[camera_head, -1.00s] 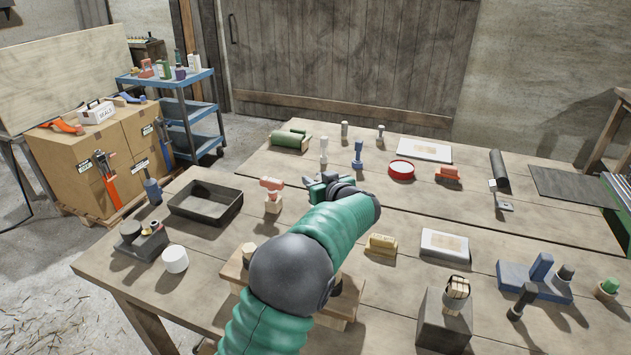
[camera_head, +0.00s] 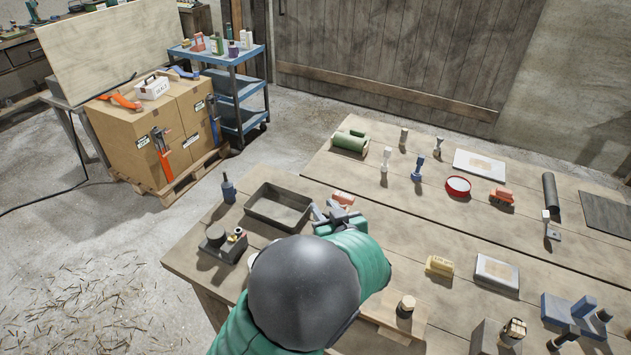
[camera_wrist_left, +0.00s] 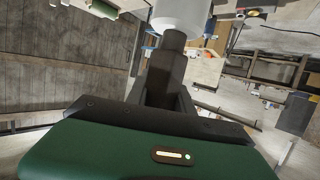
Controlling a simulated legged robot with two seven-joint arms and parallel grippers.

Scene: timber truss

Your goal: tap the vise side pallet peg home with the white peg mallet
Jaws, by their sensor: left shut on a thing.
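The white mallet head (camera_wrist_left: 182,14) shows at the top of the left wrist view, on a dark handle (camera_wrist_left: 166,70). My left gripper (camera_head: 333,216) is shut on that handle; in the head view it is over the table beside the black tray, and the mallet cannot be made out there. A round, pale-topped peg (camera_head: 405,306) stands upright on a light timber piece (camera_head: 388,322), right of my left forearm. My arm hides the rest of that timber. I cannot tell whether this is the vise side peg. My right gripper is not in view.
A red-topped item (camera_head: 343,197) is partly hidden by the gripper. A dark block (camera_head: 222,243) sits at the table's left edge. A yellow block (camera_head: 440,266) and a blue fixture (camera_head: 573,311) stand to the right.

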